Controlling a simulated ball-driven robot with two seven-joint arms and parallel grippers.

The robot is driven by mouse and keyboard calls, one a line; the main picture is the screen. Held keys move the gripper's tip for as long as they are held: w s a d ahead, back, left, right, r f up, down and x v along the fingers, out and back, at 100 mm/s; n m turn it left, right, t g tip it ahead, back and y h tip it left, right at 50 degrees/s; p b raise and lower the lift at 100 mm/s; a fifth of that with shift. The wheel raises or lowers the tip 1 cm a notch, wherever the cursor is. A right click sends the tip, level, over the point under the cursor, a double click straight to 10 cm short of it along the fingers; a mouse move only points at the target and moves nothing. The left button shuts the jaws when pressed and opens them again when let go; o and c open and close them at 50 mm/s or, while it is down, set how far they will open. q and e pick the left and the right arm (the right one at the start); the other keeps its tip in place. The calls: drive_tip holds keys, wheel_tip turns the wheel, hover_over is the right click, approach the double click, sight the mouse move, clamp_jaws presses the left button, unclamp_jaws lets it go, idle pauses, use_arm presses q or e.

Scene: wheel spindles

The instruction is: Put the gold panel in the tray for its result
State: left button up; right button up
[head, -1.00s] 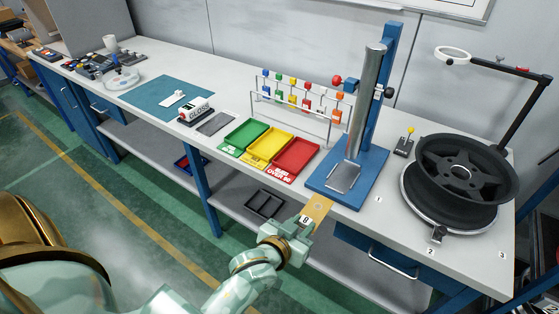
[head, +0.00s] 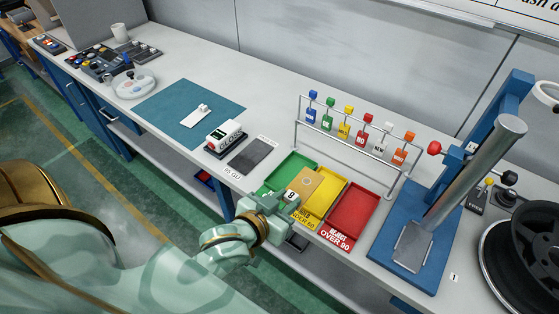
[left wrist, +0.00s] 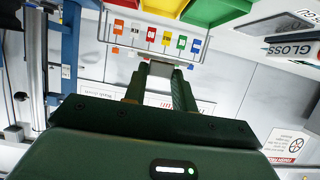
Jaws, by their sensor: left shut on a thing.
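My left gripper (head: 291,197) is shut on the gold panel (head: 309,182) and holds it over the trays, across the border of the green tray (head: 275,184) and the yellow tray (head: 327,198). I cannot tell how high it is. The red tray (head: 351,209) stands to the right, with a label that reads "OVER 90". The yellow tray's label is partly covered by the gripper. In the left wrist view the panel's edge (left wrist: 161,69) shows between the fingers. The gloss meter (head: 225,138) stands left of the trays. My right gripper is not in view.
A rack with several coloured tags (head: 345,131) stands behind the trays. A blue stand with a metal cylinder (head: 470,175) rises at the right, beside a black wheel (head: 530,250). A dark plate (head: 250,153) and a teal mat (head: 190,112) lie left of the trays.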

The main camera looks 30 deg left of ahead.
sight(288, 188)
use_arm(q)
drive_tip(key=w+a, duration=0.1)
drive_tip(key=w+a+f, duration=0.1)
drive_tip(key=shift+w+a+f, duration=0.1)
drive_tip(key=shift+w+f, duration=0.1)
drive_tip(key=shift+w, duration=0.2)
drive_tip(key=w+a+f+b, duration=0.1)
drive_tip(key=w+a+f, duration=0.1)
drive_tip(key=w+a+f+b, duration=0.1)
drive_tip(key=w+a+f, duration=0.1)
drive_tip(key=w+a+f+b, duration=0.1)
drive_tip(key=w+a+f, duration=0.1)
drive_tip(key=w+f, duration=0.1)
drive_tip(key=shift+w, duration=0.1)
drive_tip(key=shift+w+a+f, duration=0.15)
drive_tip(key=shift+w+f, duration=0.15)
drive_tip(key=shift+f, duration=0.2)
wheel_tip(288, 188, down, 3)
drive_tip(key=shift+w+a+f+b, duration=0.1)
drive_tip(key=shift+a+f+b, duration=0.1)
drive_tip(key=shift+b, duration=0.7)
drive_tip(key=shift+d, duration=0.1)
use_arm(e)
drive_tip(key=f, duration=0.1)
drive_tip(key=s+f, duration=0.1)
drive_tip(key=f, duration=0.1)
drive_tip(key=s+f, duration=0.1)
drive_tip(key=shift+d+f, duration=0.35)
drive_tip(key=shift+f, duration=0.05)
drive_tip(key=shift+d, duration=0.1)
